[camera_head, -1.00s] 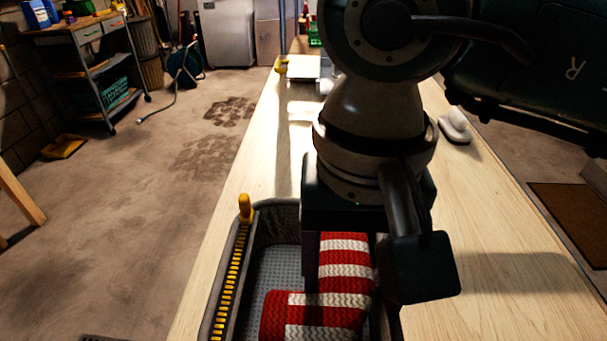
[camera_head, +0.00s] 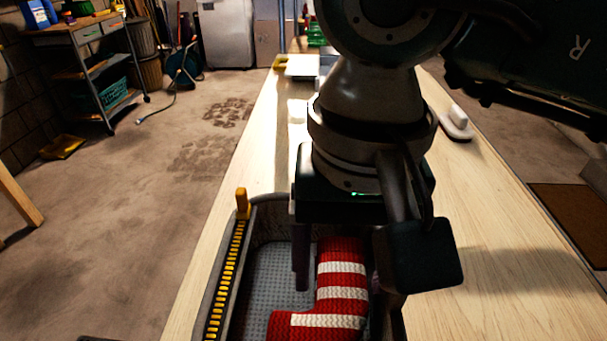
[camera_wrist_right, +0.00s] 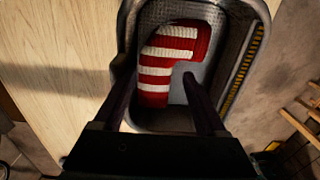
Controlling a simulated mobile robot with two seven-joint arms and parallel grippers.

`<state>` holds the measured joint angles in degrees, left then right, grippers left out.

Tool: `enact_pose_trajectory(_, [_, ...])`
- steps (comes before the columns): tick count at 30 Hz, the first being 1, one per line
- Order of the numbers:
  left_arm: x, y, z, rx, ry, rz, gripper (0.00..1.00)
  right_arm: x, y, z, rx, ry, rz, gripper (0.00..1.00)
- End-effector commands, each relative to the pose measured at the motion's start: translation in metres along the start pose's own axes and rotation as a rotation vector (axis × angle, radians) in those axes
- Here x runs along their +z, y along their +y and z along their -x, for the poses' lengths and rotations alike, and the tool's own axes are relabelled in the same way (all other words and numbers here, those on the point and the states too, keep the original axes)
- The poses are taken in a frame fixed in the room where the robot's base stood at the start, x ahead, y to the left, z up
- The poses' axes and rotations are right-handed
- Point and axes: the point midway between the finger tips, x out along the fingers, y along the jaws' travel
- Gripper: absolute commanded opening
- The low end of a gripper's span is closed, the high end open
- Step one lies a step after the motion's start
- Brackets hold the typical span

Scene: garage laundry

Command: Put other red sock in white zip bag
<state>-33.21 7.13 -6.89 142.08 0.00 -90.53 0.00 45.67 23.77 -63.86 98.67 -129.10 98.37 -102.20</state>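A red sock with white stripes (camera_head: 342,287) lies inside an open grey bag with a yellow zip (camera_head: 228,278) on the table. The sock also shows in the right wrist view (camera_wrist_right: 170,55), lying on the bag's floor within its rim (camera_wrist_right: 257,55). My right gripper (camera_head: 343,275) points down into the bag over the sock. In the wrist view its fingers (camera_wrist_right: 160,90) are apart with nothing held between them. The gripper and arm hide part of the bag's right side. My left gripper is not in view.
The wooden table (camera_head: 480,230) is clear to the right of the bag. A white-topped brush-like object (camera_head: 457,124) stands at the right edge. A white item (camera_head: 301,66) lies at the far end. A wheeled cart (camera_head: 85,60) stands on the floor to the left.

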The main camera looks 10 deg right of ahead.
Motion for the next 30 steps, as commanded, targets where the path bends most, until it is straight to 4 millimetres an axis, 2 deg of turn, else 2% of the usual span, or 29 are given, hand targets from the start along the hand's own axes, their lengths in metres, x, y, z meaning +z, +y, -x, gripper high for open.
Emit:
enact_pose_trajectory(1, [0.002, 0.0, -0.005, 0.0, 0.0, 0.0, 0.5, 0.0, 0.008, -0.016, 0.021, -0.003, -0.007, 0.79])
enact_pose_trajectory(10, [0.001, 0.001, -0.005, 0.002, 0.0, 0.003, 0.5, 0.0, 0.008, -0.016, 0.021, -0.003, -0.006, 0.79])
enact_pose_trajectory(14, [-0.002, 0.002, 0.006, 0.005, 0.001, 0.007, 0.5, 0.001, 0.008, -0.006, 0.021, -0.004, -0.006, 0.79])
enact_pose_trajectory(16, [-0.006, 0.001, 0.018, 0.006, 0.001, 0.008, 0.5, 0.001, 0.008, 0.003, 0.022, -0.005, -0.007, 0.79])
enact_pose_trajectory(18, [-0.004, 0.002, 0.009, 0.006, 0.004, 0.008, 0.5, -0.002, 0.006, 0.014, 0.017, 0.003, -0.005, 0.79])
enact_pose_trajectory(24, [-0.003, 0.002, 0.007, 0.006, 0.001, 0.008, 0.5, -0.002, 0.004, 0.067, 0.013, 0.004, -0.006, 0.79])
enact_pose_trajectory(30, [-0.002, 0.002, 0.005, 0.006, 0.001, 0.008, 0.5, -0.001, 0.003, 0.106, 0.012, 0.001, -0.007, 0.79])
